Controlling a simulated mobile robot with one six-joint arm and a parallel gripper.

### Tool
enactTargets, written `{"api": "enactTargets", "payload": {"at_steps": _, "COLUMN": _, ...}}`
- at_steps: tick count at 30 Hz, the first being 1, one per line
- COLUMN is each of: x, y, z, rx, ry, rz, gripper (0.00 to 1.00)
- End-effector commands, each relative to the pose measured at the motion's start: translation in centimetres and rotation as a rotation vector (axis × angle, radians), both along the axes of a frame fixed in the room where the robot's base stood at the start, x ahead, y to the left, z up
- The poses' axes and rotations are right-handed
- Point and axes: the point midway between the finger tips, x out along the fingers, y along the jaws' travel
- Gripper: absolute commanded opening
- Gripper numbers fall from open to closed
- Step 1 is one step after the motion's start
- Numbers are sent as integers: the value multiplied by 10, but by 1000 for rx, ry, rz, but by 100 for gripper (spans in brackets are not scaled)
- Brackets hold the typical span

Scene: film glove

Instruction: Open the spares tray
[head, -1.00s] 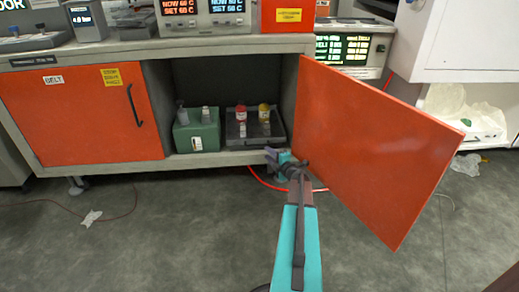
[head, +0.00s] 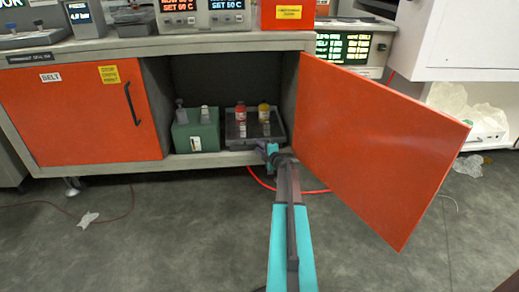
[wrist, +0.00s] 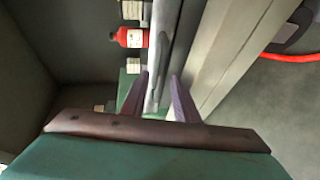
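My gripper (head: 268,151) is at the tray's front right corner. In the wrist view my two fingers (wrist: 160,98) are apart, on either side of a grey bar or rim (wrist: 166,58) that appears to be the tray's front. I cannot tell whether they touch it. The red bottle (wrist: 130,38) shows beyond.
The orange cabinet door (head: 370,145) stands open to the right of my arm. The green box (head: 196,135) stands left of the tray. A closed orange door (head: 80,115) is farther left. A red hose (head: 310,191) lies on the floor below. The floor in front is mostly clear.

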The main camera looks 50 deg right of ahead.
Motion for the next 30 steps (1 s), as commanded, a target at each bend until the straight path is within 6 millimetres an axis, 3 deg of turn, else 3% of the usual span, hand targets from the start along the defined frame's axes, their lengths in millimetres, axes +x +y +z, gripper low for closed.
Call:
{"api": "enactTargets", "payload": {"at_steps": 9, "x": 1, "y": 0, "z": 0, "rx": 0, "ry": 0, "rz": 0, "gripper": 28}}
{"api": "enactTargets", "payload": {"at_steps": 15, "x": 1, "y": 0, "z": 0, "rx": 0, "ry": 0, "rz": 0, "gripper": 0}}
{"api": "enactTargets", "payload": {"at_steps": 30, "x": -2, "y": 6, "z": 0, "rx": -1, "ry": 1, "rz": 0, "gripper": 0}}
